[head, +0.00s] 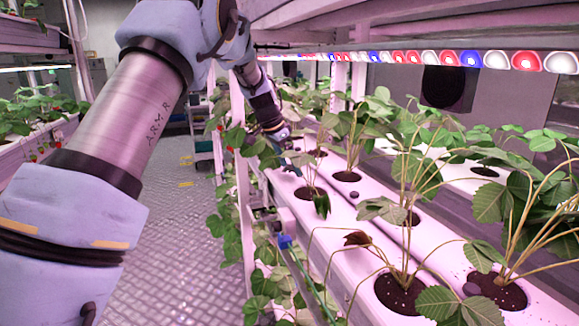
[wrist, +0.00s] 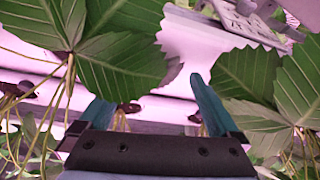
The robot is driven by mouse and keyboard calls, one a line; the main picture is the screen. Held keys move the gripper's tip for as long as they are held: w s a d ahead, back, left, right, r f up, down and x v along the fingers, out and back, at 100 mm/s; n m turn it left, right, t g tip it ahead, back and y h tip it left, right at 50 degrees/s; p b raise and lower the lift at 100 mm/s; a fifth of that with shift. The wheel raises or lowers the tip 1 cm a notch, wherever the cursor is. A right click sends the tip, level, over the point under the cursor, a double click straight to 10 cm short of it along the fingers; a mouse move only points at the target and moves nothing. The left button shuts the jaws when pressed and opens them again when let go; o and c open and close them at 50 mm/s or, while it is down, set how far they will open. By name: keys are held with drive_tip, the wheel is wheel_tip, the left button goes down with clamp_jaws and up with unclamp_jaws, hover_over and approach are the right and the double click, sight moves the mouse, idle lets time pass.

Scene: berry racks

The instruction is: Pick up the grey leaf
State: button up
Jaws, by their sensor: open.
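My gripper (wrist: 150,98) is open, with its two teal fingers apart and nothing gripped between them. In the head view my gripper (head: 289,153) is at the far part of the white planting rack, among the leaves. A small greyish, leaf-like patch (wrist: 173,71) shows beyond the fingers in the wrist view, beside a large green leaf. I cannot tell for sure that it is the grey leaf. In the head view no leaf is clearly grey; foliage and my arm hide much around the gripper.
Large green leaves (wrist: 122,45) crowd the wrist view on both sides. A white rack (head: 345,215) holds several potted strawberry plants. A lamp strip (head: 440,58) runs above. The aisle floor (head: 180,240) is clear.

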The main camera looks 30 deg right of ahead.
drive_tip(key=shift+d+f, duration=0.1)
drive_tip(key=shift+f, duration=0.25)
drive_tip(key=shift+c, duration=0.2)
drive_tip(key=c, duration=1)
